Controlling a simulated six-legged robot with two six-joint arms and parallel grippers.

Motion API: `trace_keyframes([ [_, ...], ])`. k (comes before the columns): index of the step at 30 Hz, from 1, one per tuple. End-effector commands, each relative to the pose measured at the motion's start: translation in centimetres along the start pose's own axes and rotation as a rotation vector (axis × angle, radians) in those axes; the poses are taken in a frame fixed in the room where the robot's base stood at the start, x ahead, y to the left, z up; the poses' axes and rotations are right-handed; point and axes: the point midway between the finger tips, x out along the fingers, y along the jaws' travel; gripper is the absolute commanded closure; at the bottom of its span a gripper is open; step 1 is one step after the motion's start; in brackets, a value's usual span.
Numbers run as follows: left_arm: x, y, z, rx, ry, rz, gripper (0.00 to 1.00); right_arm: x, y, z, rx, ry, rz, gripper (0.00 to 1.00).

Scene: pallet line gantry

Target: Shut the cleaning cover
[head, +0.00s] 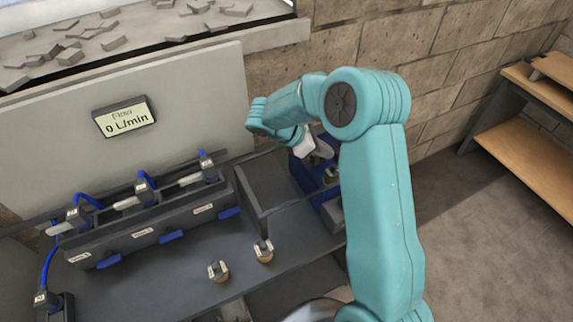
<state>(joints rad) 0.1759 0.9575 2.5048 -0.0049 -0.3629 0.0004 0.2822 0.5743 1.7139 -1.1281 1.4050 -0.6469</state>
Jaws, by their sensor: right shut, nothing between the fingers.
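I cannot tell for certain which part is the cleaning cover. A dark blue unit (302,174) stands at the right end of the grey bench, partly hidden behind my right arm. My right gripper (326,151) is shut and empty, at the upper part of this blue unit; whether it touches it is not clear. My left gripper is not in view.
A pale panel carries a display (124,117) reading "Flow 0 L/min". A grey block (150,232) holds several valves with blue hoses. Two small knobs (218,271) (264,251) stand on the bench (165,290). A wooden shelf (525,160) is at right.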

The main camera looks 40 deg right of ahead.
Motion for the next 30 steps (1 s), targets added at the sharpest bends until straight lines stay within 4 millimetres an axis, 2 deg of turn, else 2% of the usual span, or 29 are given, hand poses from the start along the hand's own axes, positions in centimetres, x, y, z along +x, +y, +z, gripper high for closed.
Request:
trace_keyframes([
  [3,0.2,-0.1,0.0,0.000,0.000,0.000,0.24,2.1,0.7,1.8,0.004,0.000,-0.003,1.00],
  [11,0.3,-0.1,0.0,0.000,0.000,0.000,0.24,4.7,1.7,4.3,0.001,-0.001,-0.001,1.00],
  [30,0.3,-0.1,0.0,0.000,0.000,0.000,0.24,5.2,1.9,4.8,0.001,-0.004,-0.001,1.00],
])
